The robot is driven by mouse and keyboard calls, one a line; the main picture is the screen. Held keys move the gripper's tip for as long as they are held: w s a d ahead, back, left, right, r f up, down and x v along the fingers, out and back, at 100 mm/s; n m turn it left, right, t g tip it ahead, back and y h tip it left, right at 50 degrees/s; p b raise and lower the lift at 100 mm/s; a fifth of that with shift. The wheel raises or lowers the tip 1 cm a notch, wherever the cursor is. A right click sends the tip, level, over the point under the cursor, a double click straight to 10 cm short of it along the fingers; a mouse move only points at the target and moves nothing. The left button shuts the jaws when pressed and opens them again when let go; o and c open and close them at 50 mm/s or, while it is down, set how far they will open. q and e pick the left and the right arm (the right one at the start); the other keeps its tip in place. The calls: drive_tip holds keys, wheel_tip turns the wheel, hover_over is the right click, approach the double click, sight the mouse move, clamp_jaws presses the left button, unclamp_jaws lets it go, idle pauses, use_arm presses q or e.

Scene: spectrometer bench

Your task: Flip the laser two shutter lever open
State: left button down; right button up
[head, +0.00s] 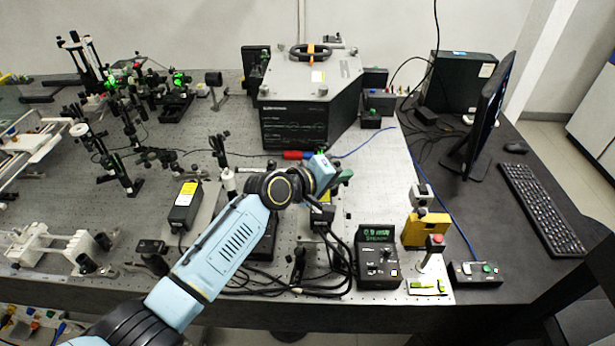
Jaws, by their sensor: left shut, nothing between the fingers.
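My left arm reaches in from the lower left over the optical table (390,175). My left gripper (322,197) is shut and empty at the arm's end, close to a small black unit (320,222) with a pale label; I cannot tell whether it touches it. A black box with a yellow warning label (185,205), which looks like a laser, sits left of my forearm. Another dark box (262,250) is partly hidden behind the forearm. I cannot make out which is laser two, nor its shutter lever. My right gripper is not in view.
A large spectrometer housing (312,95) stands behind the gripper. A controller with a green display (377,255), a yellow block (425,230) and a red-button post (433,245) stand to the right. Black cables (300,285) lie in front. Optic mounts (130,110) crowd the left.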

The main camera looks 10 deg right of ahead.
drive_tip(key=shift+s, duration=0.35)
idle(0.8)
use_arm(q)
drive_tip(key=shift+r+p, duration=0.75)
drive_tip(key=shift+r, duration=0.05)
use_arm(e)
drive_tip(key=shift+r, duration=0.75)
